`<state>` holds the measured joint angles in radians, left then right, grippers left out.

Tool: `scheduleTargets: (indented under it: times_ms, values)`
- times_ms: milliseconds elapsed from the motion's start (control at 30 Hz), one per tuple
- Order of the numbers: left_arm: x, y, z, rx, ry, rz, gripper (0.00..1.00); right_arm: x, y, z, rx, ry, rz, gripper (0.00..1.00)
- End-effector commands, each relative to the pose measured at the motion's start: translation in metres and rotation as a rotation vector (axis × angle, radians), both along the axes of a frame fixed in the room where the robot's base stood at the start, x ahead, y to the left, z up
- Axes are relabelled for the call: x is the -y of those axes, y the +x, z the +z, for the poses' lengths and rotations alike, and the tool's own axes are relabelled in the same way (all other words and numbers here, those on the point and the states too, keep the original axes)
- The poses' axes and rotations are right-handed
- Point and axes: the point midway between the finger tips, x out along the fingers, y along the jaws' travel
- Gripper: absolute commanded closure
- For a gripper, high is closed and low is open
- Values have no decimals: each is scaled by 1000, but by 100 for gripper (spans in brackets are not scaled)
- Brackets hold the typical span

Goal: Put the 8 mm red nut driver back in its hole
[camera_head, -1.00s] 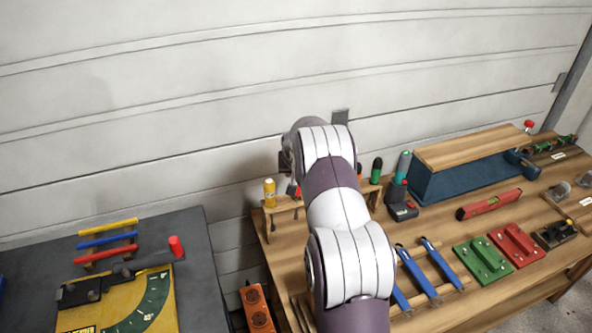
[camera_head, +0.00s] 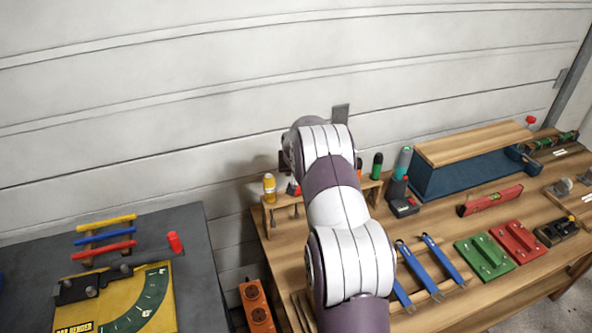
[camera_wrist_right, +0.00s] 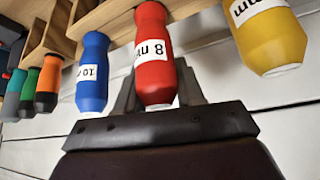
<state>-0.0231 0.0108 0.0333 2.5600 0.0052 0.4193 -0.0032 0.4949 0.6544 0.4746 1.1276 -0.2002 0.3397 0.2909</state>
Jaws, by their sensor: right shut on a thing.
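The red nut driver (camera_wrist_right: 153,60), labelled 8, is at the fingers of my right gripper (camera_wrist_right: 155,95) in the right wrist view. The gripper is shut on its handle. Its shaft is outside that view. In the head view a bit of the red handle (camera_head: 293,188) shows at the wooden rack (camera_head: 285,203), beside the yellow driver (camera_head: 269,187). My right arm hides the middle of the rack and the gripper. Whether the red driver's shaft is fully down in its hole I cannot tell. My left gripper is out of view.
In the right wrist view a blue driver (camera_wrist_right: 92,75) stands close on the left and a yellow driver on the right. Orange and green drivers stand further left. A white panelled wall is close behind the rack. Blue-handled tools (camera_head: 418,270) lie on the bench to the right.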

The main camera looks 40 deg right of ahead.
Motion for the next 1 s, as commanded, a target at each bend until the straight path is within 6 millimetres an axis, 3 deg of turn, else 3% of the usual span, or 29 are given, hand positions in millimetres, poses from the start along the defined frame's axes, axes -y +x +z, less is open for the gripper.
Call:
scheduleTargets:
  times_ms: [533, 567, 633, 833, 867, 900, 1000]
  values:
    - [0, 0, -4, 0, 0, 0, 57, 0, 0, -4, 1, -1, 0, 94]
    - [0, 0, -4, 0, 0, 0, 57, 0, 0, -4, 1, -1, 0, 56]
    - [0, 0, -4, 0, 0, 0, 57, 0, 0, -4, 1, -1, 0, 33]
    - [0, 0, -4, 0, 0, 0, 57, 0, 0, -4, 0, 0, 0, 33]
    - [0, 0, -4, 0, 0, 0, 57, 0, 0, -5, 0, 0, 0, 30]
    - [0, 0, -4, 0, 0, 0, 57, 0, 0, -5, -1, 1, 0, 17]
    - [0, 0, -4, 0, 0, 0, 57, 0, 0, -5, 0, 0, 0, 16]
